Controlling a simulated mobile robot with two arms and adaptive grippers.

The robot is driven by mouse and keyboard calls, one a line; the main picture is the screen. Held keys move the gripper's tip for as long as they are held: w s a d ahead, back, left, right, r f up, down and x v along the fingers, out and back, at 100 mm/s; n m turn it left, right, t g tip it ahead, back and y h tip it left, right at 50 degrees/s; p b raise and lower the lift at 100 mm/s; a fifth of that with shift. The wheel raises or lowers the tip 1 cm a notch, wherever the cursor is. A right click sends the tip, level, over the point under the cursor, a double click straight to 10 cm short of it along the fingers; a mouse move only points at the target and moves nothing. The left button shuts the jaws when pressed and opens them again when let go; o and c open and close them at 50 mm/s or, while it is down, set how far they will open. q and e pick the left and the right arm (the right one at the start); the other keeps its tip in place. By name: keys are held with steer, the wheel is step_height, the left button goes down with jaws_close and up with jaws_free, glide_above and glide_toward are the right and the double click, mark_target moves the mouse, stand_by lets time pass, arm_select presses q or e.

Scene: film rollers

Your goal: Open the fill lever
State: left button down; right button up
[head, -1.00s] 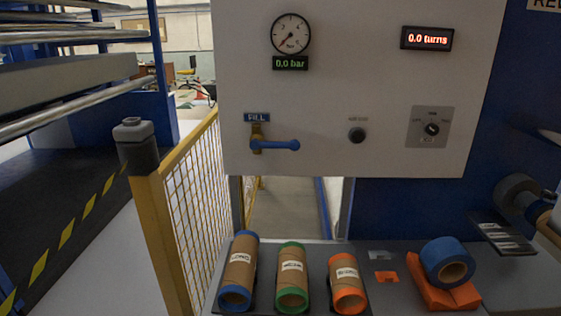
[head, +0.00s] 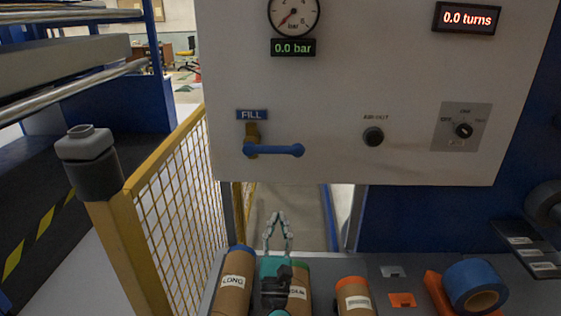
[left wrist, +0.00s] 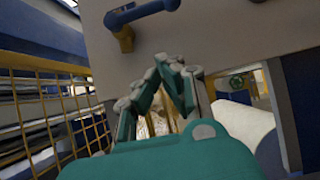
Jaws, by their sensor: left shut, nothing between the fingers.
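The blue fill lever (head: 275,150) is on the white panel, under the blue FILL label (head: 251,115). It lies level, its handle pointing right from a brass valve body (head: 252,133). In the left wrist view the lever (left wrist: 140,13) shows at the top, beyond the fingers. My right gripper is not in view.
The gauge readout (head: 293,47) shows 0.0 bar. An air-out knob (head: 373,137) and a rotary switch (head: 464,130) are to the right. A yellow mesh fence (head: 180,200) stands left. Rollers, including an orange-ended one (head: 355,298), and blue tape (head: 474,287) lie on the bench.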

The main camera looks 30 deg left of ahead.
mark_target(274, 149)
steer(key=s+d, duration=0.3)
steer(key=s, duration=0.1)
arm_select(q)
steer(key=w+a+r+p, duration=0.4)
steer(key=w+r+p, duration=0.3)
steer(key=r, duration=0.3)
steer(key=shift+a+y+p, duration=0.2)
steer(key=shift+y+p, duration=0.1)
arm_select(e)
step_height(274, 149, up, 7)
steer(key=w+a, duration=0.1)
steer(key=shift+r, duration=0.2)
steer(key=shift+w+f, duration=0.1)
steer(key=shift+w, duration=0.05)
arm_select(q)
steer(key=shift+w+d+r+n+y+b, duration=0.15)
steer(key=shift+n+y+b, duration=0.15)
steer(key=shift+n+b, duration=0.35)
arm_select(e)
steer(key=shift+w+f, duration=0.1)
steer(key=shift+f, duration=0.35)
